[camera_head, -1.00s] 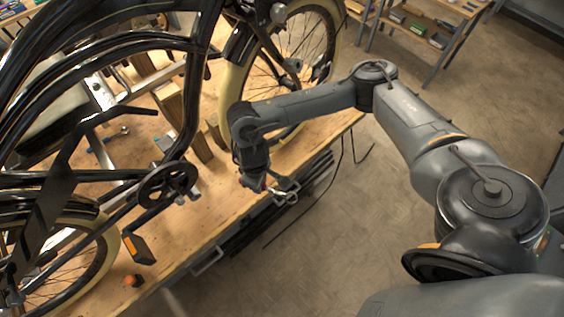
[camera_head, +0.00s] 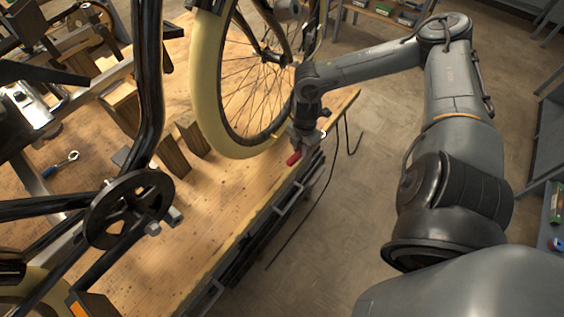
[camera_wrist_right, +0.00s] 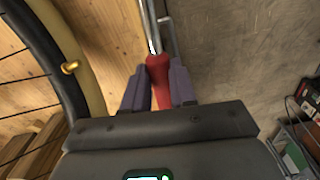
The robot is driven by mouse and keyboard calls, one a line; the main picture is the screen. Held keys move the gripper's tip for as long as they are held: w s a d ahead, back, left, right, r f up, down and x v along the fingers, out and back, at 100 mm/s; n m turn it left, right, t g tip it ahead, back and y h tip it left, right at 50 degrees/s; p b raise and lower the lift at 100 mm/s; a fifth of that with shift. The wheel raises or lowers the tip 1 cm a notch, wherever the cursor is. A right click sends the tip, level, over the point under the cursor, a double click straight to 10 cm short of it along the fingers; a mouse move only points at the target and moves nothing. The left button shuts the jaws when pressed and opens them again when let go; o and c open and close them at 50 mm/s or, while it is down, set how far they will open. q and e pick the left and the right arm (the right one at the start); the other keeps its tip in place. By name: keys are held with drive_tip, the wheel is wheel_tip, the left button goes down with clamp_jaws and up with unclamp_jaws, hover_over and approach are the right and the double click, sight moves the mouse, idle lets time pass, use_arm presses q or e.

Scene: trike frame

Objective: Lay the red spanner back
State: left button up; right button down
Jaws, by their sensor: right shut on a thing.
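The red spanner (camera_head: 293,159) is in my right gripper (camera_head: 301,145), over the bench's right edge beside the bicycle's front wheel in the head view. In the right wrist view its red handle (camera_wrist_right: 160,80) sits between the two fingers of the right gripper (camera_wrist_right: 159,92), and its metal end points away over the bench edge. I cannot tell the gap between the spanner and the bench top. My left gripper is out of view.
The black bicycle with its cream-tyred front wheel (camera_head: 211,85) stands over the wooden bench (camera_head: 215,215). Wooden blocks (camera_head: 168,152) and a blue-handled tool (camera_head: 60,165) are on the bench. Bare bench top lies along the front edge. Grey shelving (camera_head: 552,120) stands at the right.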

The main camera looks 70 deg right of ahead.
drive_tip(key=shift+w+d+f+n, duration=0.1)
drive_tip(key=shift+d+n, duration=0.15)
drive_tip(key=shift+n, duration=0.05)
drive_tip(key=shift+w+a+f, duration=0.3)
drive_tip(key=b, duration=0.2)
hover_over(269, 177)
wheel_tip(269, 177, down, 6)
drive_tip(key=shift+s+f, duration=0.1)
drive_tip(key=shift+f, duration=1.95)
